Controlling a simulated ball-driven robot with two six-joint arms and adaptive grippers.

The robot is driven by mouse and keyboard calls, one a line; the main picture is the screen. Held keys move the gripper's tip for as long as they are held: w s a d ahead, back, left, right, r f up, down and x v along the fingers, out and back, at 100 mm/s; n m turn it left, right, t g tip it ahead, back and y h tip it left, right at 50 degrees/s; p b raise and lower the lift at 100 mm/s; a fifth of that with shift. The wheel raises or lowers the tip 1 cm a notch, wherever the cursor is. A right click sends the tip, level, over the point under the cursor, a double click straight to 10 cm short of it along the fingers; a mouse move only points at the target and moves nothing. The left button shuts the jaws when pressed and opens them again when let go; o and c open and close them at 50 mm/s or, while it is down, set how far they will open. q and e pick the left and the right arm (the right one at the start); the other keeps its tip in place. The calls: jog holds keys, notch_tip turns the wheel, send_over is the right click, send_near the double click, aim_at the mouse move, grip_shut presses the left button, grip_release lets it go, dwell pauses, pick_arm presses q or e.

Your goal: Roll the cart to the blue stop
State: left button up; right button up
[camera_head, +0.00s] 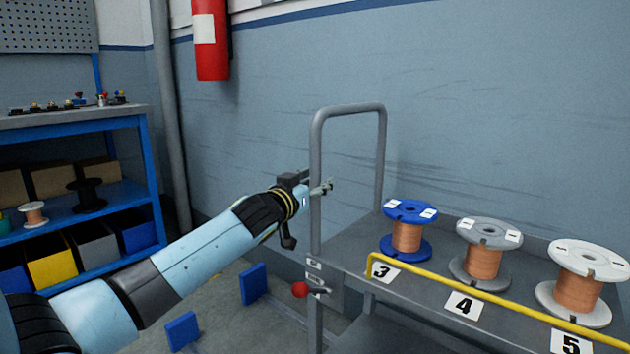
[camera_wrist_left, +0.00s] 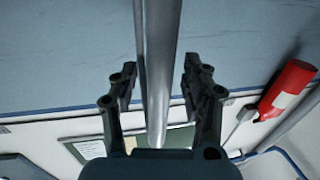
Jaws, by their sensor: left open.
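The grey cart (camera_head: 345,247) stands at the right in the head view, with a tubular upright handle (camera_head: 315,150) at its left end. My left gripper (camera_head: 320,187) is at the near post of that handle. In the left wrist view my open fingers (camera_wrist_left: 158,72) stand on either side of the grey bar (camera_wrist_left: 157,40), with a gap visible on both sides. Two blue stops, one farther (camera_head: 254,283) and one nearer (camera_head: 183,331), stand on the floor left of the cart. My right gripper is out of view.
Blue, grey and white spools of copper wire (camera_head: 407,237) stand on the cart behind a yellow rail (camera_head: 480,291). A red-knobbed lever (camera_head: 300,290) sits below the handle. A blue shelf unit (camera_head: 140,170) stands left; a red extinguisher (camera_head: 211,45) hangs on the wall.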

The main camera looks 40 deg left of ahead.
pick_arm(q)
jog(key=shift+w, duration=0.2)
jog(key=shift+c, duration=0.3)
grip_shut()
jog(key=shift+f, duration=0.1)
